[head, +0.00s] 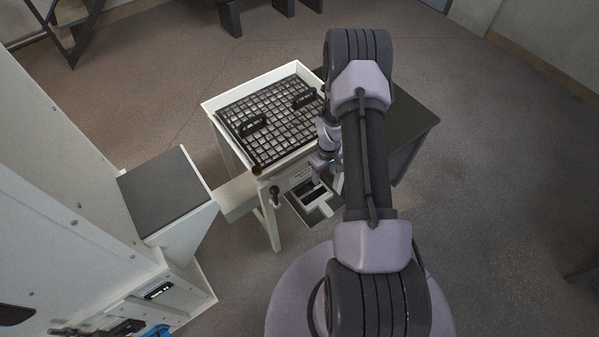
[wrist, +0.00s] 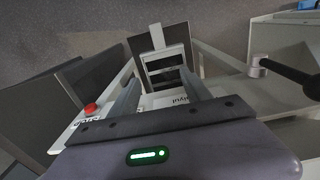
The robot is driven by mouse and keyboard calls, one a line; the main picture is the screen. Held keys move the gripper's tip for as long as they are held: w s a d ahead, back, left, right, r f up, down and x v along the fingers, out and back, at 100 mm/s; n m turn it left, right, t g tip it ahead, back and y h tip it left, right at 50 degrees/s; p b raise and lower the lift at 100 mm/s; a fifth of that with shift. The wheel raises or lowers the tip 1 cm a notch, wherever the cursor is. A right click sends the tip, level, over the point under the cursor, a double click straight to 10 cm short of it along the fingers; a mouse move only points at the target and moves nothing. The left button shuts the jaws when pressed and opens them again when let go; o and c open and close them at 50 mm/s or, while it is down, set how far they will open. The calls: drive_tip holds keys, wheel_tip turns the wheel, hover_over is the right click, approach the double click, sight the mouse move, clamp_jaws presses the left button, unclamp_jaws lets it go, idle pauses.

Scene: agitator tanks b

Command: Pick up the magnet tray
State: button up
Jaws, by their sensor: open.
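A small white framed tray with dark cross bars and a flat handle tab, which looks like the magnet tray (head: 316,197), is low at the front of the white stand. In the wrist view the magnet tray (wrist: 156,36) lies straight ahead, beyond my fingertips, with its tab pointing away. My gripper (wrist: 160,77) is open, with nothing visible between its fingers. In the head view my gripper (head: 322,165) is above the tray at the stand's front; its fingertips are hard to make out. I cannot tell whether the tray sits in an opening of the stand.
The white stand (head: 207,106) bears a dark grid (head: 275,110) with two black handles. A red button (wrist: 90,108) is at left. A white cabinet (head: 60,190) stands left.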

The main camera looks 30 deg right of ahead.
hover_over(323, 205)
wheel_tip(323, 205, down, 5)
wheel_tip(323, 205, down, 11)
drive_tip(key=b, duration=0.4)
drive_tip(key=shift+d+r+b, duration=0.1)
drive_tip(key=shift+r+b, duration=0.1)
drive_tip(key=shift+b, duration=0.15)
wheel_tip(323, 205, down, 6)
drive_tip(key=b, duration=0.3)
drive_tip(key=shift+r, duration=0.3)
clamp_jaws()
